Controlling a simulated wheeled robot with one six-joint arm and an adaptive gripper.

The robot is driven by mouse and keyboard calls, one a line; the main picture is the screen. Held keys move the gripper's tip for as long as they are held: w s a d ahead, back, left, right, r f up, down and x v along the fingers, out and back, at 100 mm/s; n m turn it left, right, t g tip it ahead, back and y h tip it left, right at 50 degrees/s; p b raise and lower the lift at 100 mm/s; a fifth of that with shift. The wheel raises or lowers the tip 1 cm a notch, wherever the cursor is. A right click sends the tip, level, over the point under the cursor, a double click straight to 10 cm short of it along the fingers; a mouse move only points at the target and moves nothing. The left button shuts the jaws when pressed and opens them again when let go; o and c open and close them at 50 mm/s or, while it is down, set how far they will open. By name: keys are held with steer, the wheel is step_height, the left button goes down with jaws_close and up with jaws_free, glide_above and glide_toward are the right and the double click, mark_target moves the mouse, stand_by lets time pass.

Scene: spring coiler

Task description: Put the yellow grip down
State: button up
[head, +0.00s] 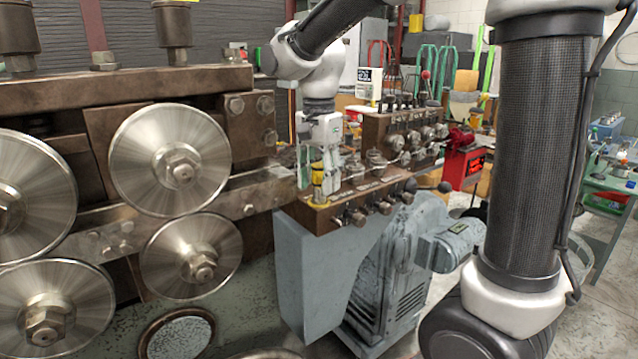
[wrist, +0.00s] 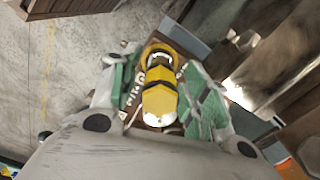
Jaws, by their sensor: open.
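The yellow grip (wrist: 159,98), yellow with dark bands, stands between the green-padded fingers of my gripper (wrist: 160,88) in the wrist view. The fingers are spread, with a gap visible on the left; contact on the right is hard to judge. A yellow ring (wrist: 147,52) surrounds its far end. In the head view my gripper (head: 324,182) points down at the near left end of the brown machine bed (head: 345,208). The yellow grip (head: 318,192) shows there, low at the fingers and partly hidden by them. Its underside is hidden.
Large steel rollers (head: 170,160) on a brown frame stand close to the left of my gripper. Valves and knobs (head: 376,160) line the bed to its right. A grey motor (head: 450,243) sits below. Open floor (wrist: 60,75) shows at the left of the wrist view.

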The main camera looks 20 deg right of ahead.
step_height(320, 180, up, 10)
steer(key=shift+r, duration=0.5)
steer(key=shift+s+d, duration=0.15)
steer(key=s+d+f+n+t, duration=0.2)
steer(key=s+d+f+n, duration=0.3)
steer(key=s+d, duration=0.2)
steer(key=s+d+f+n+t, duration=0.2)
steer(key=s+d+f+n, duration=0.2)
steer(key=s, duration=0.7)
steer(key=d+n, duration=0.2)
steer(key=d, duration=0.1)
steer(key=shift+s+d+f, duration=0.3)
steer(key=shift+s+f, duration=0.05)
steer(key=shift+s, duration=0.05)
